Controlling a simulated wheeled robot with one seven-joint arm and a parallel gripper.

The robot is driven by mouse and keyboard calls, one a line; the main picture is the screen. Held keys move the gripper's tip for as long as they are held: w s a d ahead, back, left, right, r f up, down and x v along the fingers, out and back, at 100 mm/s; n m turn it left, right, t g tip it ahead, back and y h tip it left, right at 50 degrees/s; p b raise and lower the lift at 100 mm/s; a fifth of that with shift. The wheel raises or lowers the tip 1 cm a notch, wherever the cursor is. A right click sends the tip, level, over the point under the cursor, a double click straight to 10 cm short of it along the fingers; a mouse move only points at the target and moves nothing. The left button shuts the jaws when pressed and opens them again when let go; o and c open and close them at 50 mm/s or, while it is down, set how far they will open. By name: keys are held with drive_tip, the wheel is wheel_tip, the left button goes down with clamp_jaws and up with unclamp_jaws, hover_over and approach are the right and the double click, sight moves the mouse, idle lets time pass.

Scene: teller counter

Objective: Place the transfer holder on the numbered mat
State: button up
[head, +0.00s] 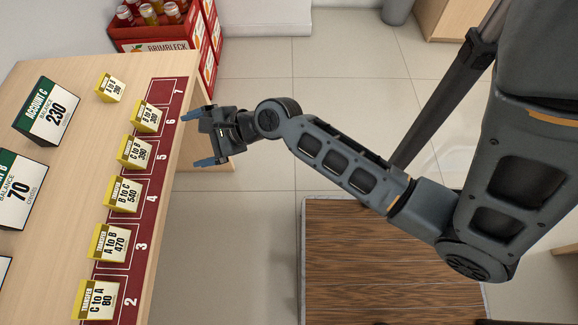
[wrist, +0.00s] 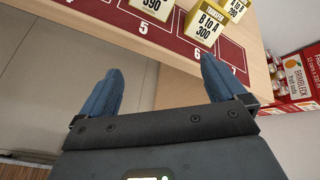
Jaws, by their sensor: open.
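The dark red numbered mat (head: 174,98) lies along the counter's right side, with numbers 2 to 7 showing. A yellow transfer holder (head: 110,88), its card seemingly reading A to B, stands on bare wood left of the mat, near number 7. Yellow holders stand on the mat beside 6 (head: 146,116), 5 (head: 135,153), 4 (head: 123,195), 3 (head: 109,243) and 2 (head: 97,300). My gripper (head: 197,138) is open and empty at the counter's right edge, fingers pointing left. In the wrist view its fingers (wrist: 161,65) are apart, with the B to A 300 holder (wrist: 207,31) beyond.
Account balance signs, one reading 230 (head: 47,110) and one reading 70 (head: 20,192), stand on the counter's left. A red crate of bottles (head: 150,40) is beyond the counter's far end. The space at number 7 on the mat is clear.

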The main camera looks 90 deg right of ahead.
drive_tip(key=s+a+n, duration=0.5)
drive_tip(key=s+n, duration=0.1)
drive_tip(key=s+a+r+n+t, duration=0.1)
drive_tip(key=s+a+r+n, duration=0.4)
drive_tip(key=n, duration=0.6)
drive_tip(key=s+a+r+n+t+y, duration=0.1)
drive_tip(key=s+a+r+n, duration=0.4)
drive_tip(key=s+r+n, duration=0.4)
drive_tip(key=r+n, duration=0.1)
drive_tip(key=n, duration=0.1)
drive_tip(key=shift+s+a+n+t, duration=0.2)
drive_tip(key=shift+a+n+t, duration=0.15)
drive_tip(key=shift+n+t, duration=0.05)
